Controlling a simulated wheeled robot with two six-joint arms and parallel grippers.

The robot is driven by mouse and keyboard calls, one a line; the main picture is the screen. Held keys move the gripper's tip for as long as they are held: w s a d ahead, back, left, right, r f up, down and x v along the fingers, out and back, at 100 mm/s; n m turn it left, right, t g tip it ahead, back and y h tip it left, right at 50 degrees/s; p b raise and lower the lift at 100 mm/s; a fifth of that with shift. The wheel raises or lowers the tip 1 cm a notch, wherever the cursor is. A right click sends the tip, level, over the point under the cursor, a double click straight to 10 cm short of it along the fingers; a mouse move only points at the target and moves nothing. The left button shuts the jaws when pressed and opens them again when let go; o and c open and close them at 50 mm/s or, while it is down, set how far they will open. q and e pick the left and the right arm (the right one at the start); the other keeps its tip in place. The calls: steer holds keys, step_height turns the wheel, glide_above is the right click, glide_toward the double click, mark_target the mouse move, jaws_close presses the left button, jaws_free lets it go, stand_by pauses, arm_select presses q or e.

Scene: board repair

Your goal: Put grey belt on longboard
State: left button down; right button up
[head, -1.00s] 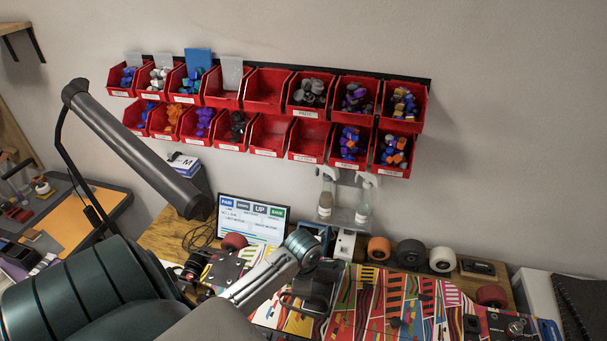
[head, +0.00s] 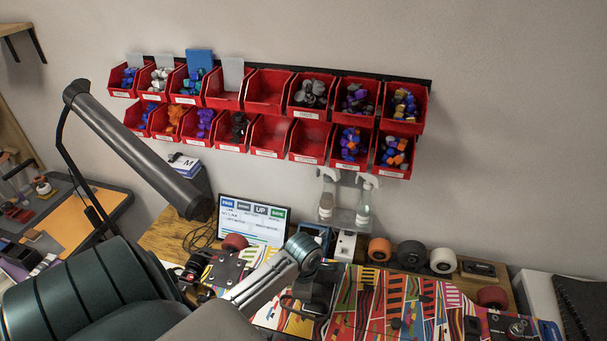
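The longboard (head: 375,300) has a colourful patterned deck and lies along the bottom of the head view, with dark metal hardware near both ends. My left arm reaches in from the lower left across the board. My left gripper (head: 314,296) is dark, points down and is over or close to the deck; I cannot tell whether it touches it. Its fingertips are not clear, so I cannot tell whether it is open or holds anything. I cannot make out a grey belt. My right gripper is not in view.
Several wheels, such as an orange one (head: 379,249) and a white one (head: 443,260), stand behind the board. A screen (head: 252,220) stands at the back left. Red bins (head: 269,90) hang on the wall. A dark lamp arm (head: 140,150) crosses the left side.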

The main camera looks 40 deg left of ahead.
arm_select(q)
steer(key=shift+f, duration=0.1)
steer(key=c, duration=1.6)
jaws_free()
steer(key=shift+c, duration=1)
steer(key=shift+r, duration=3.75)
steer(key=shift+s, duration=0.1)
